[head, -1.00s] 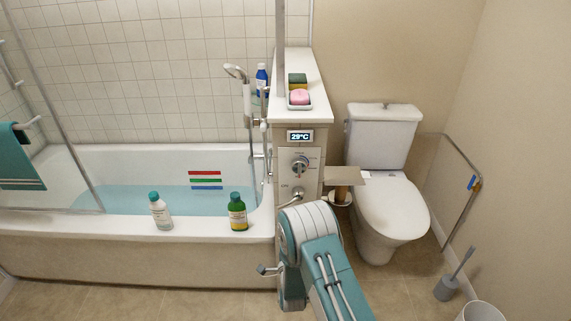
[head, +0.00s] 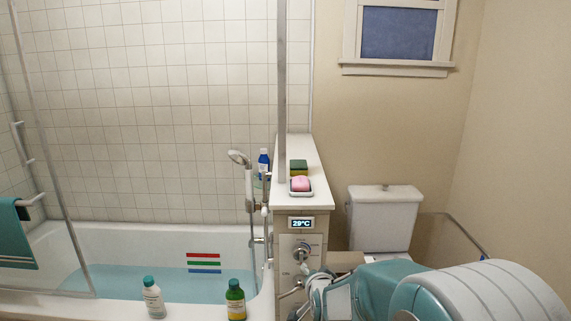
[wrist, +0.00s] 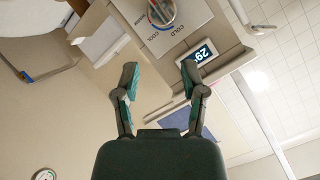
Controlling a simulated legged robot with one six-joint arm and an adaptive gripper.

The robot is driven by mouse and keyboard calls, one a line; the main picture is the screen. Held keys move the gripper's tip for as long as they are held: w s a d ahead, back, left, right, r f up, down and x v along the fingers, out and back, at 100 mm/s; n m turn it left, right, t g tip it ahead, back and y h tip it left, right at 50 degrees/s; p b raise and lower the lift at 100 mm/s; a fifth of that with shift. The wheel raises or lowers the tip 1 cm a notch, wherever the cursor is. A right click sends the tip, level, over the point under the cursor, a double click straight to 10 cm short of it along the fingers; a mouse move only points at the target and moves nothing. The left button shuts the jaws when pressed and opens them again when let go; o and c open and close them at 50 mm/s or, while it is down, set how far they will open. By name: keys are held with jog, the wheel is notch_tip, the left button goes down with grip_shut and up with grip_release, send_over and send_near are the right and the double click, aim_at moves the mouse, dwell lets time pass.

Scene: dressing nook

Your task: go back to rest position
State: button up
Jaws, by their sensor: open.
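My gripper (wrist: 159,78) shows in the wrist view with its two dark, teal-padded fingers spread apart. Nothing is between the fingertips. Beyond them are the control panel's temperature dial (wrist: 161,12) and its lit display (wrist: 202,54), both apart from the fingers. In the head view my arm fills the lower right, folded close to the camera, in front of the toilet and the panel's lower right. The fingers cannot be made out clearly there.
The bathtub (head: 130,235) with blue water is at left. A white bottle (head: 153,300) and a green bottle (head: 235,302) stand on its near rim. The panel's ledge (head: 296,153) holds a sponge (head: 298,166) and pink soap (head: 301,184). The toilet (head: 385,215) is behind my arm.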

jog(key=s+d+r+n+g, duration=0.2)
jog(key=s+d+r, duration=0.15)
jog(key=s, duration=0.45)
jog(key=s+d+r+n+g, duration=0.2)
jog(key=s+r, duration=0.3)
jog(key=s, duration=0.3)
jog(key=s+d+n+g, duration=0.1)
jog(key=s, duration=0.7)
jog(key=s+d+n+g+h, duration=0.1)
jog(key=s+d+g, duration=0.1)
jog(key=s, duration=0.7)
jog(key=shift+s+r+n+g, duration=0.15)
jog(key=shift+s+n+g, duration=0.1)
jog(key=shift+n+g, duration=0.05)
